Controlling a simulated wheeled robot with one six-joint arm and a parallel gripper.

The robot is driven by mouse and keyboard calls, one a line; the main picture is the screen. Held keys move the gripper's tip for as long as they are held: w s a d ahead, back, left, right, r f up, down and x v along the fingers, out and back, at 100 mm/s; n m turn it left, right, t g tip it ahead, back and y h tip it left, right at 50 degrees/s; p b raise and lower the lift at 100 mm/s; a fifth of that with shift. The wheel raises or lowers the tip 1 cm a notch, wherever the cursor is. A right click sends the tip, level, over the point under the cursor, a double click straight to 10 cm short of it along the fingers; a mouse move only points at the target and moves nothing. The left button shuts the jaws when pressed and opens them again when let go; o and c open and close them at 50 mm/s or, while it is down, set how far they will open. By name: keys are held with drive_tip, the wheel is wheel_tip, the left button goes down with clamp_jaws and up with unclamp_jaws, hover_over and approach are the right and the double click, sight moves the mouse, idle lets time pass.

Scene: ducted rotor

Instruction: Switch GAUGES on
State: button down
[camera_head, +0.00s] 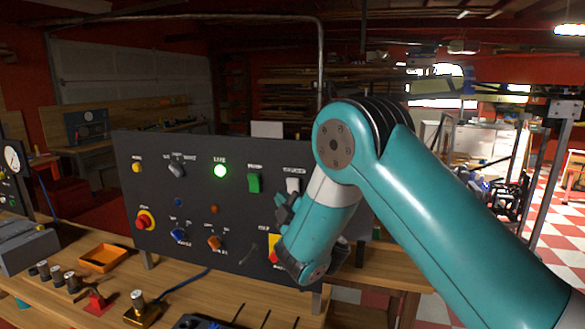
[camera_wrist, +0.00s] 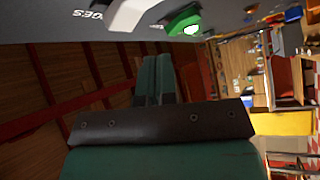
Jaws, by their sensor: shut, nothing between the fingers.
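The dark control panel (camera_head: 200,205) stands upright on the workbench. A white rocker switch (camera_head: 292,185) is at its upper right, with a label above it too small to read here. In the wrist view the white switch (camera_wrist: 140,12) is cut by the top edge, beside lettering ending in "GES". I cannot tell which way it is set. My gripper (camera_head: 283,205) is just below the white switch, close to the panel. In the wrist view its fingers (camera_wrist: 155,72) are together and empty, pointing toward the panel; contact with the switch is not visible.
A green rocker (camera_head: 254,183) sits left of the white one. A round green lamp (camera_head: 220,171) is lit. A red stop button (camera_head: 145,219), a blue knob (camera_head: 179,235) and an orange knob (camera_head: 214,243) are also on the panel. An orange tray (camera_head: 104,258) lies on the bench.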

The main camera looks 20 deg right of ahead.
sight(288, 190)
drive_tip(key=shift+w+d+r+p, duration=0.3)
drive_tip(key=shift+w+d+p, duration=0.25)
drive_tip(key=shift+p, duration=0.65)
drive_tip(key=shift+w, duration=0.1)
drive_tip(key=shift+w+d+r+p, duration=0.1)
drive_tip(key=shift+w+r+p, duration=0.15)
drive_tip(key=shift+p, duration=0.6)
idle(0.6)
drive_tip(key=shift+w+f, duration=0.1)
drive_tip(key=shift+w, duration=0.05)
drive_tip(key=shift+w+d+p, duration=0.25)
drive_tip(key=shift+w+p, duration=0.1)
drive_tip(key=shift+p, duration=0.85)
idle(0.9)
idle(0.3)
drive_tip(key=b, duration=0.2)
drive_tip(key=shift+s+a+f+b, duration=0.15)
drive_tip(key=shift+s+a+b, duration=0.15)
drive_tip(key=shift+s, duration=0.1)
drive_tip(key=shift+s+b, duration=0.2)
drive_tip(key=shift+b, duration=0.25)
